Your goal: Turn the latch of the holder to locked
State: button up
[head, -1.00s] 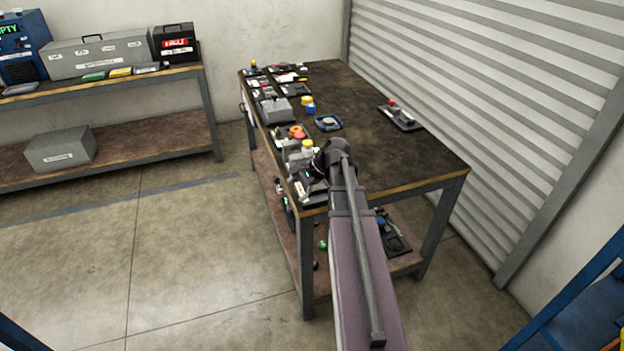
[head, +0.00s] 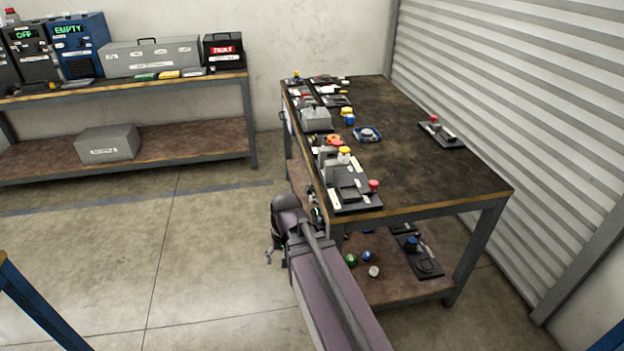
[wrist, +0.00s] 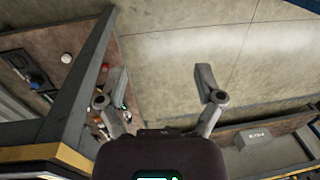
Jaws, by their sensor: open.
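A black plate with a red knob (head: 373,185) and a raised black block lies at the near left corner of the workbench. Another dark plate with a red knob (head: 441,134) lies near the bench's right edge. I cannot tell which is the holder, and no latch position can be read. My gripper (head: 272,253) hangs left of the bench's near corner, over the floor and apart from both plates. In the wrist view my gripper (wrist: 160,78) has its two fingers spread with nothing between them.
A second bench (head: 200,83) stands at the back left. The floor between is clear.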

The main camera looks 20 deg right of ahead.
jog(key=s+a+n, duration=0.1)
jog(key=s+a+f+n+h, duration=0.1)
jog(key=shift+s+n+b, duration=0.3)
jog(key=shift+n, duration=0.1)
